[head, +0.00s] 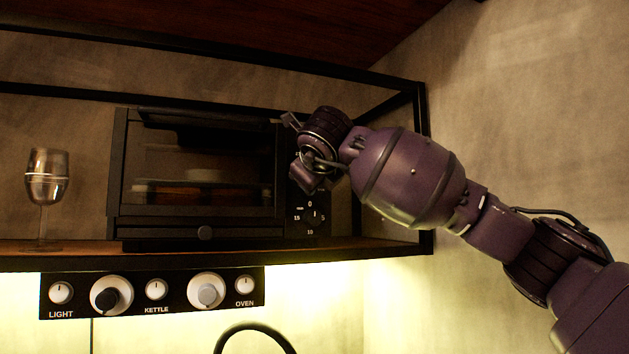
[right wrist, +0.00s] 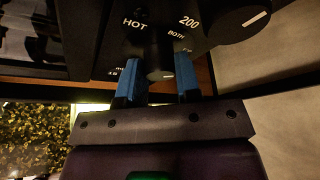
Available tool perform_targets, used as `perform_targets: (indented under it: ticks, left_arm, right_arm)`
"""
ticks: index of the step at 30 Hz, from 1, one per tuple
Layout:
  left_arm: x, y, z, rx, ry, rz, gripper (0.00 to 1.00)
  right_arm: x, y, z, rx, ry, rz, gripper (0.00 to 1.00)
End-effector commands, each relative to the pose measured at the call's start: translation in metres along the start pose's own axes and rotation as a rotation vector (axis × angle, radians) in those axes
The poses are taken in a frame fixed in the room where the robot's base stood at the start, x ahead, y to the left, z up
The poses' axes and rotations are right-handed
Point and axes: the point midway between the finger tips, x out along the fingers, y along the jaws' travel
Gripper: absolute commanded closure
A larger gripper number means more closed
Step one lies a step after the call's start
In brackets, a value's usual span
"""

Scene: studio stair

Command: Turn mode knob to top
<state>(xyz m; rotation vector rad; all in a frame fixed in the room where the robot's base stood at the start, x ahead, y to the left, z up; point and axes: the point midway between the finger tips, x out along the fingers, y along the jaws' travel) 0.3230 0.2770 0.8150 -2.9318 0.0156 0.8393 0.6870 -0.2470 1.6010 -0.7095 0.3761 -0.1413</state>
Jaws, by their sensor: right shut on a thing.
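The mode knob (right wrist: 157,58) is a dark knob on the black panel of a toaster oven (head: 195,226), near the printed words HOT and BOTH. A short white mark shows on the knob's near end in the right wrist view; its exact pointing direction is hard to tell. My right gripper (right wrist: 160,76) has one blue finger on each side of the knob and is shut on it. In the head view my right gripper (head: 303,160) covers the upper part of the oven panel and hides the knob. My left gripper is in neither view.
Another knob (right wrist: 238,18) with a white mark is close to the right finger. A lower dial (head: 311,217) is on the oven panel. A wine glass (head: 46,188) stands left on the shelf (head: 75,256). A knob strip (head: 130,275) hangs below. Black frame bars surround the oven.

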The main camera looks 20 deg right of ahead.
Motion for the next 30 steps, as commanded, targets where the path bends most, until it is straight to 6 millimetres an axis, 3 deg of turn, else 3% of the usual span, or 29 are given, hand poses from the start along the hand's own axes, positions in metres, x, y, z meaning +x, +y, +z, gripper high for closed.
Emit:
perform_targets:
  ticks: [10, 11, 15, 25, 30]
  left_arm:
    - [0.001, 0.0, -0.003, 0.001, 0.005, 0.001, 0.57]
    - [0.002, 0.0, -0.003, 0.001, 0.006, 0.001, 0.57]
    - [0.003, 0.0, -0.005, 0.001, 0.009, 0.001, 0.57]
    - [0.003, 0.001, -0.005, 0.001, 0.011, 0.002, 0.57]
    - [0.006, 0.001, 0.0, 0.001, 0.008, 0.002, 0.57]
  right_arm:
    - [-0.001, 0.0, 0.001, -0.002, -0.002, 0.0, 0.92]
    - [-0.001, 0.0, 0.001, -0.001, -0.002, 0.0, 0.66]
    - [0.0, 0.0, 0.001, -0.001, -0.002, 0.0, 0.44]
    - [-0.002, 0.0, 0.0, -0.001, -0.002, 0.0, 0.43]
    - [-0.019, 0.001, 0.0, -0.002, -0.004, 0.001, 0.43]
